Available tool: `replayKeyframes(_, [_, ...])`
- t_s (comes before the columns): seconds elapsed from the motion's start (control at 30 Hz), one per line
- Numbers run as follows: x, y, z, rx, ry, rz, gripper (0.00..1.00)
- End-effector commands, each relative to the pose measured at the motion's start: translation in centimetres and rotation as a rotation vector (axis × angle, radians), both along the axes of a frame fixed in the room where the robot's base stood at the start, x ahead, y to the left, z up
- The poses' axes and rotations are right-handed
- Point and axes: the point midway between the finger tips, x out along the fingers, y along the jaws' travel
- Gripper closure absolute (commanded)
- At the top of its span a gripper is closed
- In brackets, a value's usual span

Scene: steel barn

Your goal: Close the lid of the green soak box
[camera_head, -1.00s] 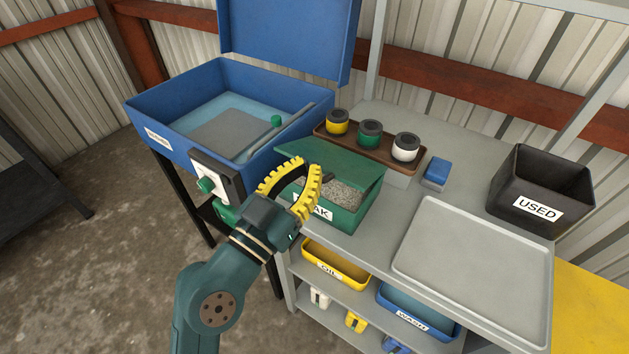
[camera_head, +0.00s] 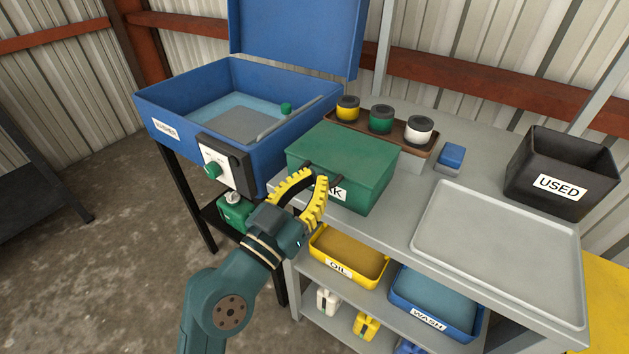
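The green soak box (camera_head: 368,193) stands on the grey bench, at its left end next to the blue washer. Its green lid (camera_head: 345,150) lies flat over the top, and the contents are hidden. Part of the white label on its front is covered by my gripper. My gripper (camera_head: 312,190), with yellow ribbed fingers, is in front of the box near its front edge, fingers apart and with nothing between them. I cannot tell whether a fingertip touches the box.
The blue washer (camera_head: 165,105) stands left with its lid up. Behind the box is a brown tray (camera_head: 398,139) of several jars. A blue block (camera_head: 452,156), a black USED bin (camera_head: 560,165) and an empty grey tray (camera_head: 500,240) are right. Yellow OIL (camera_head: 348,262) and blue WASH (camera_head: 435,305) trays sit below.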

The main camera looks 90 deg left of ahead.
Motion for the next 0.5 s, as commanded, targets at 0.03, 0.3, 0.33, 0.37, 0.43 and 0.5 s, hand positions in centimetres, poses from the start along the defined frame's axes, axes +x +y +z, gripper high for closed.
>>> replayKeyframes(0.03, [0.1,0.1,-0.7,-0.014,0.007,-0.001,1.00])
replayKeyframes(0.3, [0.1,0.2,-0.6,-0.018,0.009,-0.002,1.00])
replayKeyframes(0.33, [0.1,0.1,-0.3,-0.018,0.009,-0.002,1.00])
replayKeyframes(0.37, [0.1,0.1,0.1,-0.018,0.009,-0.003,1.00])
replayKeyframes(0.43, [0.1,-0.1,1.5,-0.015,0.007,-0.005,1.00])
replayKeyframes(0.5, [0.1,-0.4,3.5,-0.007,0.005,-0.008,1.00])
